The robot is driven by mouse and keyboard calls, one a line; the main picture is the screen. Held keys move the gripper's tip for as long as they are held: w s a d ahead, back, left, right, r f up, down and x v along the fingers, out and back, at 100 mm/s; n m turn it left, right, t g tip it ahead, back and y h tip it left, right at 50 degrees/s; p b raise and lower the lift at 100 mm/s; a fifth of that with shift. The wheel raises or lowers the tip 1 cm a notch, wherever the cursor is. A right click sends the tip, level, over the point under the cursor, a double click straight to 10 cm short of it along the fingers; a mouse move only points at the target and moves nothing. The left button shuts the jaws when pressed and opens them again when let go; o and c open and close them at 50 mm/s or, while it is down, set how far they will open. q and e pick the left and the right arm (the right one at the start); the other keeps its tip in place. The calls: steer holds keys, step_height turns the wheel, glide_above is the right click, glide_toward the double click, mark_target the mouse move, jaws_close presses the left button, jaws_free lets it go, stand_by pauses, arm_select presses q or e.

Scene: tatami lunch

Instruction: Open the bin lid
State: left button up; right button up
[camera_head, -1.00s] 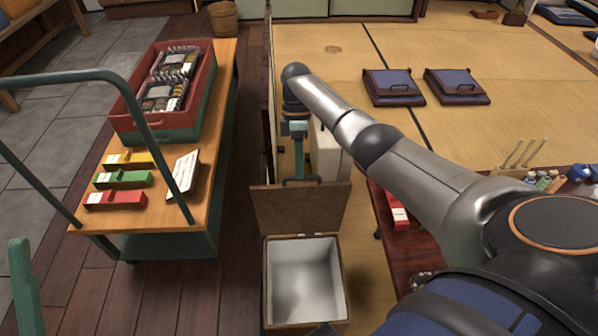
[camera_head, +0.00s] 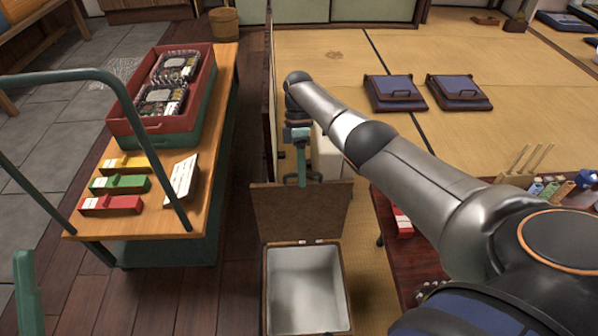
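The bin is a wooden box with a white inside; its rim (camera_head: 346,290) shows at the bottom middle. Its brown lid (camera_head: 300,212) stands up at the far edge, leaving the inside open to view and empty where I can see it. A dark green handle (camera_head: 290,180) shows just above the lid's top edge. My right gripper (camera_head: 302,172), teal at the wrist, reaches down behind the lid at this handle. The lid hides its fingertips, so I cannot tell whether they grip. My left gripper is not in view.
A wooden cart (camera_head: 215,150) with a green rail stands left, carrying a red crate (camera_head: 119,118) and coloured boxes. A dark red table (camera_head: 400,265) stands close to the bin's right. A pale box (camera_head: 327,150) is behind the lid. Floor left of the bin is clear.

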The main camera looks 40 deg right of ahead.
steer(key=o, duration=0.3)
steer(key=shift+r, duration=0.1)
